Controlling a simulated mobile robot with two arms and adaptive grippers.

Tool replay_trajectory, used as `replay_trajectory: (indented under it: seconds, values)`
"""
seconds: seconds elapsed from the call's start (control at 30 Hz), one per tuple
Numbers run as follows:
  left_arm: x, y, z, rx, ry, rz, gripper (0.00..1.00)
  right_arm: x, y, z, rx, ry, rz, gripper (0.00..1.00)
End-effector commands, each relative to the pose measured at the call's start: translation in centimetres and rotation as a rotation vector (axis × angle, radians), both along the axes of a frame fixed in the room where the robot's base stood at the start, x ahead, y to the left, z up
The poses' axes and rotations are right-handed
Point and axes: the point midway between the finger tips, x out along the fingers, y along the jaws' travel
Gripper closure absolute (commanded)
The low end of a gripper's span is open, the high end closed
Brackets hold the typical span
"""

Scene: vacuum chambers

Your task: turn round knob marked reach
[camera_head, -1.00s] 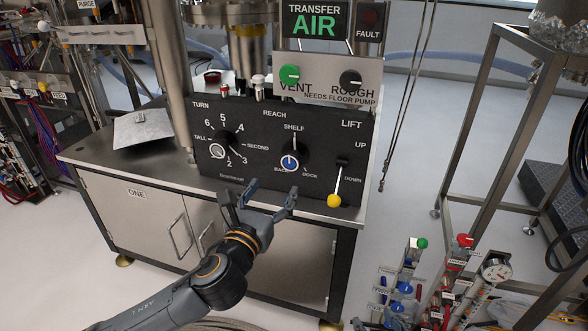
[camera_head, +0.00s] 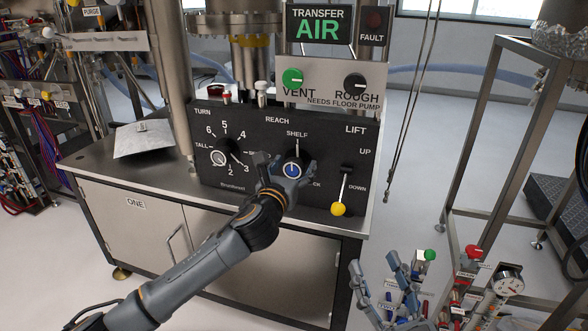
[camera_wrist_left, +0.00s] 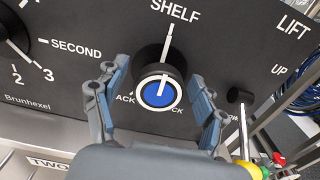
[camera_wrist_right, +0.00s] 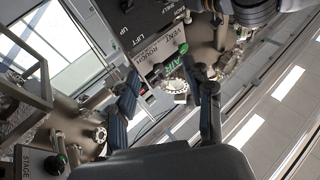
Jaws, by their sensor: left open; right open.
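The reach knob (camera_head: 292,168) is a round black knob with a blue and white cap, on the black panel (camera_head: 330,130) under the words REACH and SHELF. In the left wrist view the reach knob (camera_wrist_left: 158,92) has its white pointer line up toward SHELF. My left gripper (camera_head: 284,166) is open, with one finger on each side of the knob; gaps show between the fingers and the knob. My left gripper also shows in the left wrist view (camera_wrist_left: 155,95). My right gripper (camera_head: 382,275) is open and empty at the lower right, away from the panel.
The turn knob (camera_head: 220,158) is left of the reach knob. The lift lever (camera_head: 339,208) with a yellow ball is close on the right. A gauge (camera_head: 509,283) and several small valves stand at the lower right.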

Motion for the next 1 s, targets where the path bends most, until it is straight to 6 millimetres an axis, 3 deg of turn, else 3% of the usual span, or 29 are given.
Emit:
replay_trajectory:
  seconds: [0.33,0.6,0.83,1.0]
  values:
    - [0.2,-0.1,0.0,0.000,0.000,-0.001,0.31,-0.1,0.0,0.3,0.005,-0.017,0.001,0.48]
    - [0.2,-0.1,0.0,0.000,0.001,0.000,0.84,-0.1,0.0,0.3,0.004,-0.017,0.001,0.48]
    - [0.2,-0.1,0.0,-0.011,0.005,0.000,0.84,0.0,0.0,0.1,0.000,0.001,0.000,0.48]
    - [0.2,0.0,0.1,-0.055,0.021,0.000,0.84,0.5,-0.2,-2.2,-0.036,0.132,-0.008,0.48]
